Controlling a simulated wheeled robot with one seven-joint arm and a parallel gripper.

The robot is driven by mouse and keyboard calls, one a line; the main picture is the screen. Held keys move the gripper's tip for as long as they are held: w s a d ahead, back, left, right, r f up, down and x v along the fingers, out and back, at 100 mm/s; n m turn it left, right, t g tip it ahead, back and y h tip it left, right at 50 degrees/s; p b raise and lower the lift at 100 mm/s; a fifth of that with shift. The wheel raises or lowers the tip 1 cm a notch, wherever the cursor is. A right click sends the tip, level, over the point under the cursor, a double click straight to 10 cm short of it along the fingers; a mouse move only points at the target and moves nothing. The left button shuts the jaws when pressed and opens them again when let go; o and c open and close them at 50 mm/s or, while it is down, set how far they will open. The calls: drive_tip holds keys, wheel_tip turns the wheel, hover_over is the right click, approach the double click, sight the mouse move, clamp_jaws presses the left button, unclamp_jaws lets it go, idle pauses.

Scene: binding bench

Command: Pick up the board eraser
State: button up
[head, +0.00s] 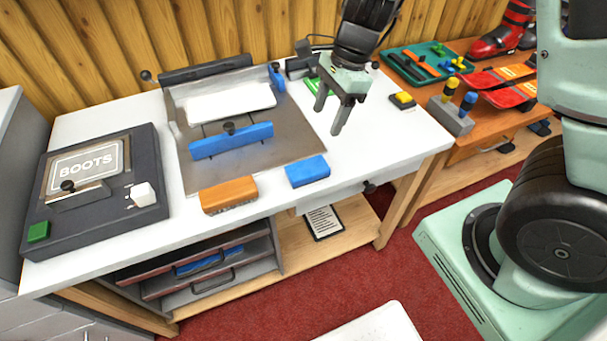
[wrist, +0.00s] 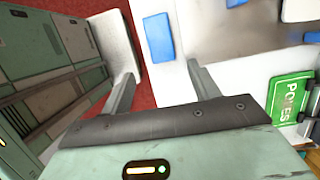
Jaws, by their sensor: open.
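A blue block (head: 307,171), which looks like the board eraser, lies on the white bench top near its front edge. It also shows in the wrist view (wrist: 158,37), beyond the fingertips. An orange block (head: 229,194) with bristles underneath, like a brush, lies to its left, with a gap between them. My gripper (head: 329,118) is open and empty, pointing down above the bench, further back than the blue block and slightly to its right. In the wrist view my gripper (wrist: 162,72) has its fingers apart with nothing between them.
A metal plate (head: 300,143) with a blue bar (head: 232,140) and white paper (head: 230,101) lies behind the blocks. A dark device marked BOOTS (head: 110,213) stands at left. A grey holder (head: 450,117) with coloured handles is at right. The bench right of the blue block is clear.

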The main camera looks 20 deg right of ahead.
sight(309, 167)
drive_tip(key=b+x, duration=0.3)
drive_tip(key=x, duration=1.2)
drive_tip(key=shift+f, duration=0.4)
drive_tip(key=shift+c, duration=0.3)
drive_tip(key=c, duration=0.7)
